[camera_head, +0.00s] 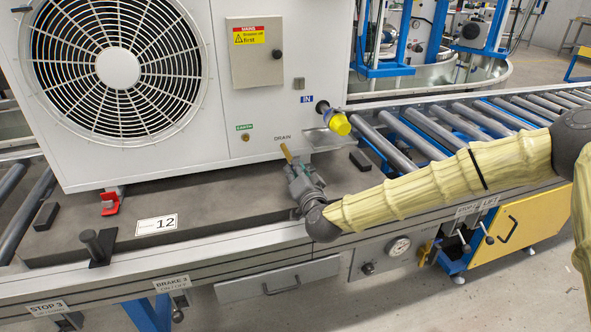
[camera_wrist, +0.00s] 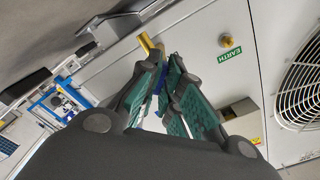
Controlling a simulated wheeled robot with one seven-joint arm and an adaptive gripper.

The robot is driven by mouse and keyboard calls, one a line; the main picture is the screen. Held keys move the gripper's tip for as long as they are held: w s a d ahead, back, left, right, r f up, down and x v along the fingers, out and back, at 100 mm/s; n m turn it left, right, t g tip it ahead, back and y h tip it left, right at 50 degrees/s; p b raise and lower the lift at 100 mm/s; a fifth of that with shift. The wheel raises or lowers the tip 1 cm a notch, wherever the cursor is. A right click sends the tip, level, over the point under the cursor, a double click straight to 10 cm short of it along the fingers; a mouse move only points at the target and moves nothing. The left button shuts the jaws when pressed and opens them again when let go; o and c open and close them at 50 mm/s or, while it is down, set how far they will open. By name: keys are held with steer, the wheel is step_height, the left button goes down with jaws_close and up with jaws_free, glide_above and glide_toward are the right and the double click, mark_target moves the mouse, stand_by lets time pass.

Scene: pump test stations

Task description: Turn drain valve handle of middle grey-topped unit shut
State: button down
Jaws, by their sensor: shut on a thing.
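In the wrist view the brass valve (camera_wrist: 147,42) shows just beyond the fingertips. My gripper (camera_head: 303,182) is at the valve. In the wrist view my gripper's green-padded fingers (camera_wrist: 163,72) are closed around a small blue part, the drain valve handle (camera_wrist: 157,68). The fingers hide most of it, so its exact angle cannot be told.
A yellow-capped IN port (camera_head: 338,124) juts out to the upper right of my gripper. A grey tray sits against the unit near the drain. Rollers (camera_head: 440,128) run off to the right.

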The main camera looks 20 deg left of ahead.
steer(key=m, duration=0.4)
steer(key=shift+m, duration=2.2)
steer(key=c, duration=1.6)
jaws_free()
steer(key=shift+s+d, duration=0.1)
steer(key=v, duration=1.1)
steer(key=shift+s+d, duration=0.25)
